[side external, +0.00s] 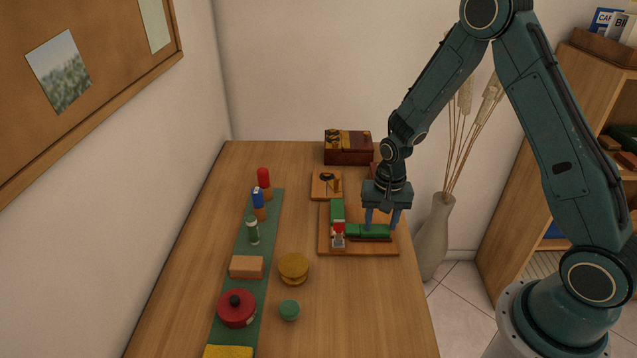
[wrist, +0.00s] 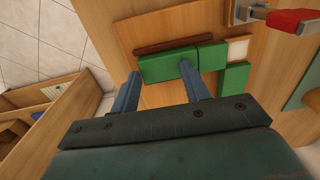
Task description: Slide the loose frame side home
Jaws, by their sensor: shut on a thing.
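A green bar (side external: 374,232), apparently the loose frame side, lies on a wooden board (side external: 389,249). My gripper (side external: 380,226) points down and is shut on this bar. In the wrist view the fingers stand at either end of the bar (wrist: 163,67). A shorter green block (wrist: 212,57) sits in line with it, with only a thin dark seam between. Past that block are a pale square (wrist: 238,48) and another green bar (wrist: 234,78), set crosswise. A dark brown strip (wrist: 174,43) runs alongside the held bar. I cannot tell whether they touch.
A red-handled clamp (side external: 338,232) stands at the board's near left corner. A wooden box (side external: 348,155) stands behind.

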